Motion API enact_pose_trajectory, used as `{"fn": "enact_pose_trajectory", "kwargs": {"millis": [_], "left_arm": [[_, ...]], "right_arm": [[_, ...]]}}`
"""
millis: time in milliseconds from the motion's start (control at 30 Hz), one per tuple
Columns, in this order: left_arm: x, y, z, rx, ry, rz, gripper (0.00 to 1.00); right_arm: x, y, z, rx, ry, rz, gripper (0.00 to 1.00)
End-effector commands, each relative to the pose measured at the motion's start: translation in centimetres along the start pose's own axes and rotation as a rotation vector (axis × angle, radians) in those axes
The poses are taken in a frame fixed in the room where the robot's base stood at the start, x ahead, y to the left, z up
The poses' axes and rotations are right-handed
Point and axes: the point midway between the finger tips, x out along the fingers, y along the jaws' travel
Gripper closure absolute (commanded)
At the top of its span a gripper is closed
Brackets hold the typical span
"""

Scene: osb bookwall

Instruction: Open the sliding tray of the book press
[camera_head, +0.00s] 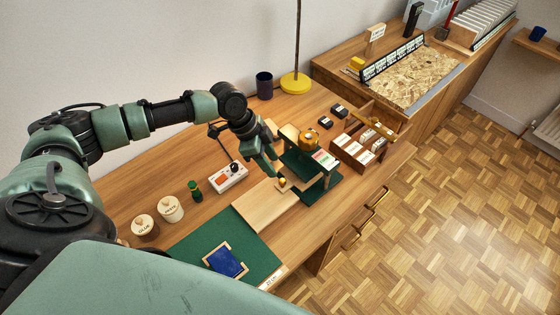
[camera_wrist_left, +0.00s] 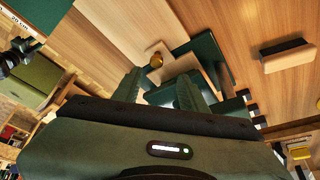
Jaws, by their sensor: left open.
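The book press (camera_head: 325,182) is dark green with light wood parts and a large brass-coloured knob on top. It stands on the wooden bench. A small brass knob (camera_head: 282,182) is low on its left side, at the sliding tray's light wood front; the knob also shows in the left wrist view (camera_wrist_left: 156,61). My left gripper (camera_head: 276,170) reaches down beside this knob. In the left wrist view my left gripper (camera_wrist_left: 160,92) is open, with the knob just beyond its fingertips and nothing held. How far the tray is out is hard to tell. My right gripper is not in view.
A pale wood board (camera_head: 262,205) lies left of the press, by a green mat (camera_head: 190,250) with a blue cover. A white device (camera_head: 229,177) and a green bottle (camera_head: 195,191) stand behind. A wooden card box (camera_head: 352,152) stands right of the press.

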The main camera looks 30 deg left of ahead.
Motion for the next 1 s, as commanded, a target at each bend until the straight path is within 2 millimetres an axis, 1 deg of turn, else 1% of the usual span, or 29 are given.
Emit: {"fn": "enact_pose_trajectory", "kwargs": {"millis": [33,133,200,300,367,433,600,633,700,800,833,867,900,967,1000], "left_arm": [[0.5,0.1,0.0,-0.001,-0.001,0.004,0.58],[2.0,0.1,-0.1,-0.001,-0.001,0.004,0.58],[3.2,0.1,-0.1,-0.002,0.0,0.003,0.58],[4.8,0.1,-0.1,-0.002,-0.001,0.003,0.58],[5.6,0.1,0.0,-0.001,-0.002,0.003,0.58],[6.4,0.0,0.0,-0.001,-0.001,0.001,0.58],[7.3,0.0,0.0,0.0,-0.001,0.0,0.58],[7.3,0.0,0.0,0.0,-0.001,0.0,0.58],[7.3,0.0,0.1,0.0,-0.001,0.0,0.58],[7.3,0.0,0.1,0.0,-0.001,0.0,0.58],[7.3,0.0,0.1,0.0,-0.001,0.0,0.6],[7.3,0.0,0.1,0.0,-0.001,0.0,0.69],[7.3,0.0,0.1,0.0,-0.001,0.0,0.8],[7.3,0.0,0.1,0.0,-0.001,0.0,0.97],[7.3,0.0,0.1,0.0,-0.001,0.0,1.0]], "right_arm": [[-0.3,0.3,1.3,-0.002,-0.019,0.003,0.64],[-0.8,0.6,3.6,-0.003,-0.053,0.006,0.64],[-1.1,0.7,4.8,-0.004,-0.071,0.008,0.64],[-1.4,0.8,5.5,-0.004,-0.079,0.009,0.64],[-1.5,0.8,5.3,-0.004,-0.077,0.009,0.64],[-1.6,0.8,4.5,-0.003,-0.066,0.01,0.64],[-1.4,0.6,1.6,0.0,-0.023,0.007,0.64],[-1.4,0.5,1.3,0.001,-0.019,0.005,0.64],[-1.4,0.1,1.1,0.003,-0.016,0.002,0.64],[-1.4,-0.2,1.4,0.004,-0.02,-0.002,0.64],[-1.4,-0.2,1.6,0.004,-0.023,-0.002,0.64],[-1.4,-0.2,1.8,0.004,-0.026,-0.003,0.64],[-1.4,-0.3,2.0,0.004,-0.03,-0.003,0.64],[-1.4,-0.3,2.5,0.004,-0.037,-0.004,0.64],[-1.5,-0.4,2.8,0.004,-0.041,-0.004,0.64]]}}
